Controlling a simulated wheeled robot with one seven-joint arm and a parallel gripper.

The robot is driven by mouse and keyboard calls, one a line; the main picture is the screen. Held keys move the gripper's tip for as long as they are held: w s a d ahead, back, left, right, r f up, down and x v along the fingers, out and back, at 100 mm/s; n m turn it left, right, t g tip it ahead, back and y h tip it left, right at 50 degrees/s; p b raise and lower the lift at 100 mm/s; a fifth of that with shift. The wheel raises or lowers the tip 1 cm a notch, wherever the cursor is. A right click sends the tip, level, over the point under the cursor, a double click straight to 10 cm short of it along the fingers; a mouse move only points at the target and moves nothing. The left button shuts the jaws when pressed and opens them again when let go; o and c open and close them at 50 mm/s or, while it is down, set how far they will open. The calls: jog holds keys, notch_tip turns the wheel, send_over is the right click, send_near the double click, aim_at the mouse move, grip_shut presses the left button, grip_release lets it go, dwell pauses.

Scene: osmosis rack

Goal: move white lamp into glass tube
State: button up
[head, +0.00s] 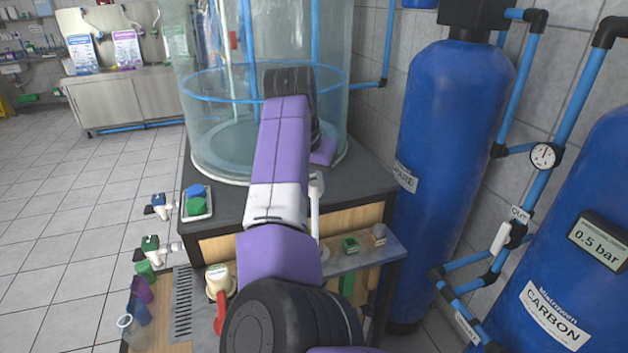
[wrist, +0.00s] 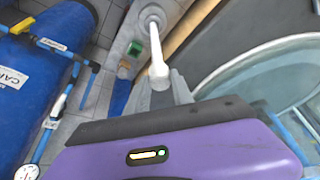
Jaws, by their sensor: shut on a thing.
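The white lamp (wrist: 156,48) is a slim white rod with a rounded end and a thicker collar. My gripper (wrist: 162,92) is shut on the lamp's collar end in the wrist view, and the rod points away from the fingers. In the head view the white lamp (head: 315,200) shows beside my purple arm, in front of the black counter's edge. The large clear glass tube (head: 222,125) stands on the counter behind my arm. The glass tube's rim (wrist: 240,65) is at the right in the wrist view, apart from the lamp. My arm hides the fingertips in the head view.
A tray (head: 197,213) with blue and green caps lies at the counter's left. A lower shelf (head: 370,254) holds a green block (head: 350,244) and a small grey piece. Blue tanks (head: 455,130) and pipes stand at the right. Open floor (head: 70,200) lies at the left.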

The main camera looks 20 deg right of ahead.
jog(key=b, duration=0.2)
send_over(314, 233)
jog(key=shift+w+f, duration=0.1)
jog(key=shift+f, duration=3.4)
jog(key=shift+f+b, duration=0.8)
jog(key=shift+f, duration=2.7)
jog(key=shift+f+b, duration=0.3)
jog(key=shift+f, duration=0.65)
jog(key=shift+f, duration=0.35)
jog(key=o, duration=1)
jog(key=shift+o, duration=0.4)
jog(key=o, duration=0.4)
